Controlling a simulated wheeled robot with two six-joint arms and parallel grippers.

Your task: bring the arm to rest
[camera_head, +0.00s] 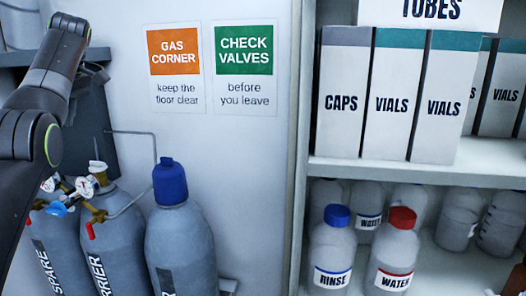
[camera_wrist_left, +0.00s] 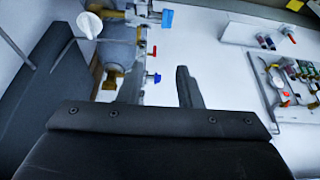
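My left arm (camera_head: 45,90) comes in from the left in the head view, raised above the gas cylinders. Its gripper does not show clearly there. In the left wrist view my left gripper (camera_wrist_left: 158,82) is open, with its two dark fingers apart. Nothing is clearly held between them. A blue valve handle (camera_wrist_left: 153,79) and a red knob (camera_wrist_left: 154,50) show in and beyond the gap; I cannot tell how far off they are. My right gripper is not in view.
Grey cylinders with regulators (camera_head: 97,176) stand at the lower left; one has a blue cap (camera_head: 170,182). A shelf (camera_head: 400,172) at the right holds boxes and bottles. In the wrist view, a panel with fittings (camera_wrist_left: 300,75) is at the right.

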